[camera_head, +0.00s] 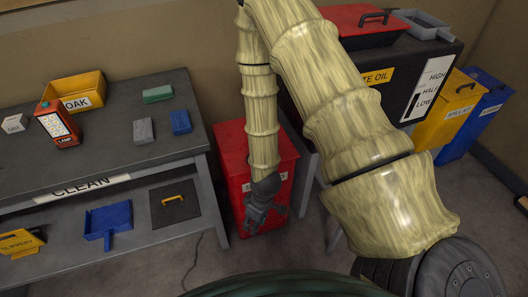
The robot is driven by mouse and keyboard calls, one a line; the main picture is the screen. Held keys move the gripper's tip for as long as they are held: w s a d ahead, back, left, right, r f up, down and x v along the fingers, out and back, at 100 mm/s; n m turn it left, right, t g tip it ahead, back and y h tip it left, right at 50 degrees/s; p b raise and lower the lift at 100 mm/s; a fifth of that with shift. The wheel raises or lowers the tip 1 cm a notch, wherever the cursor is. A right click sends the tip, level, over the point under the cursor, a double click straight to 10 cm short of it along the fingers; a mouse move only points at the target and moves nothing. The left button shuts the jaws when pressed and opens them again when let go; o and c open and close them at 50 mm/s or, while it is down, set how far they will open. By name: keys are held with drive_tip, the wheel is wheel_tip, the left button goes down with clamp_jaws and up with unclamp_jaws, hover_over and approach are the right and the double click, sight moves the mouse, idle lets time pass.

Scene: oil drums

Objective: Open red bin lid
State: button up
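A red bin (233,150) stands on the floor between the grey table and the black waste oil unit. Its red top looks closed, but my arm crosses in front and hides the middle of it. A pale label on its front is mostly covered. My dark grey gripper (266,217) hangs pointing down in front of the bin's front face, below the lid's level. Its fingers look spread apart with nothing between them. I cannot tell whether it touches the bin.
A black WASTE OIL unit (400,70) with a red lid (350,25) stands at right, beside yellow (450,115) and blue bins (482,115). A cable lies on the floor.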

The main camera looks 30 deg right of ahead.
drive_tip(key=w+d+r+n+t+h+b, duration=0.1)
drive_tip(key=w+d+r+n+b, duration=0.3)
drive_tip(key=w+d+r, duration=0.5)
drive_tip(key=w+d+r+n+t+h+b, duration=0.1)
drive_tip(key=w+d+r+n+h+b, duration=0.1)
drive_tip(key=w+d+r+n, duration=0.65)
drive_tip(key=shift+w+d+f+m+y, duration=0.1)
drive_tip(key=shift+w+f+m, duration=0.55)
drive_tip(key=shift+f, duration=1.5)
drive_tip(key=shift+w+d+f+m+y, duration=0.1)
drive_tip(key=shift+w+f, duration=1)
drive_tip(key=shift+f, duration=1)
drive_tip(key=shift+w+d+f+m+y, duration=0.1)
drive_tip(key=shift+w+f+m, duration=0.55)
drive_tip(key=shift+f, duration=1.5)
drive_tip(key=shift+w, duration=0.25)
drive_tip(key=shift+c, duration=0.2)
clamp_jaws()
